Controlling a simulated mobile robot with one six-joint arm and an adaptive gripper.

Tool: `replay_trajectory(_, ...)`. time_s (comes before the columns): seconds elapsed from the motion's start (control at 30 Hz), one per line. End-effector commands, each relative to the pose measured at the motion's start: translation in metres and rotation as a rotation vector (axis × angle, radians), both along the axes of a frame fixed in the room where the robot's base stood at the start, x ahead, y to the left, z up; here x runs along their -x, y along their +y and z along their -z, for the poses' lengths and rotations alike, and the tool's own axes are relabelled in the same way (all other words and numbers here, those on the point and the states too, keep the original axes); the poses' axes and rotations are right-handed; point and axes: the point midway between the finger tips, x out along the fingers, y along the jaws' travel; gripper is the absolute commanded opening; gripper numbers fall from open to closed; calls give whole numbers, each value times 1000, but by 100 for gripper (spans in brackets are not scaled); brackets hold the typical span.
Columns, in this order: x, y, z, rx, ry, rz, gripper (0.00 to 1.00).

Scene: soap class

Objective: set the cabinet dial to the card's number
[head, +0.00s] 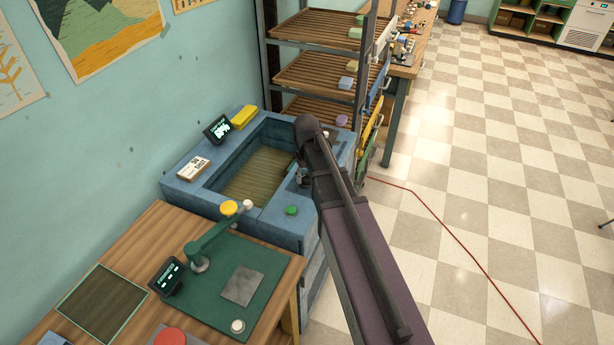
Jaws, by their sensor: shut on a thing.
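The blue cabinet (186,191) has a sunken, slatted well and stands against the wall. A white card (193,168) with dark print stands on its left rim; I cannot read its number from here. My arm reaches over the cabinet's right side. My gripper (303,180) is low at the right rim, mostly hidden behind my own arm. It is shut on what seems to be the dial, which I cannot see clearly. A small display (217,129) is lit on the back rim; its reading is too small to tell.
A yellow block (244,117) lies on the back rim. A green button (292,210) is on the near right rim. A wooden table (127,249) with a green press (212,250) stands in front. A rack (316,70) with soap bars stands behind. A red cable crosses the floor.

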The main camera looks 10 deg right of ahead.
Motion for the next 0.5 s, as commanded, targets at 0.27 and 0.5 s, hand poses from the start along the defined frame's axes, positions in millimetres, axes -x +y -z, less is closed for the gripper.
replay_trajectory(0.27,3,0,1,0,6,263,7)
replay_trajectory(0.5,3,0,1,1,6,490,7)
